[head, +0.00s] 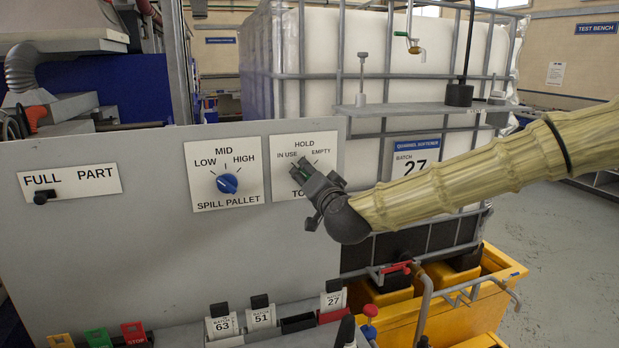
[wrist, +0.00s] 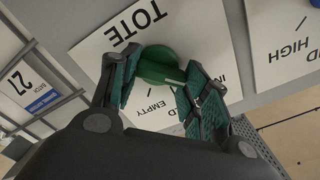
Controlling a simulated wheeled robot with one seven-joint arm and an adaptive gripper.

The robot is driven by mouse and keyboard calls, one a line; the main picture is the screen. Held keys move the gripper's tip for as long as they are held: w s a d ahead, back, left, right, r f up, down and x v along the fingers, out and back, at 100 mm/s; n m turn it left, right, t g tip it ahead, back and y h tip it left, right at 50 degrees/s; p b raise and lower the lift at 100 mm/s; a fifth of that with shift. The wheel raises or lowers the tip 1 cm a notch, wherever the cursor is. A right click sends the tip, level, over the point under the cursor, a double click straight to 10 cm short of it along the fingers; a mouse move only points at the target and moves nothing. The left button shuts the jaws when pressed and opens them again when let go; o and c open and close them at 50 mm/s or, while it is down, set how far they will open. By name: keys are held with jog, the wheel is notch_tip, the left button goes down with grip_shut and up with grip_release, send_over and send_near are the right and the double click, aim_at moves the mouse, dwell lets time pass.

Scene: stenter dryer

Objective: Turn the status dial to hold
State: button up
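The status dial is a round green knob (wrist: 158,62) on a white plate marked HOLD, IN USE, EMPTY and TOTE; the plate (head: 325,147) also shows in the head view. A pale line on the knob points toward the IN USE side in the wrist view, which shows the plate upside down. My gripper (wrist: 160,76) is open, with its two green-padded fingers on either side of the knob. I cannot tell whether the pads touch it. In the head view my gripper (head: 321,185) covers most of the knob and part of the word TOTE.
A blue spill pallet dial (head: 227,183) sits left of the status plate, and a black FULL/PART switch (head: 43,197) farther left. Batch cards (head: 262,317) stand on a ledge below. A caged white tank (head: 400,60) stands behind the panel.

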jog(key=shift+c, duration=1.2)
jog(key=shift+f+b, duration=0.15)
jog(key=shift+b, duration=0.25)
jog(key=shift+d+f+m+b, duration=0.1)
jog(key=shift+m+b, duration=2.05)
jog(key=shift+b, duration=0.3)
jog(key=shift+d+f+m+b, duration=0.1)
jog(key=shift+m+b, duration=2.05)
jog(key=shift+b, duration=0.25)
jog(key=shift+r, duration=0.15)
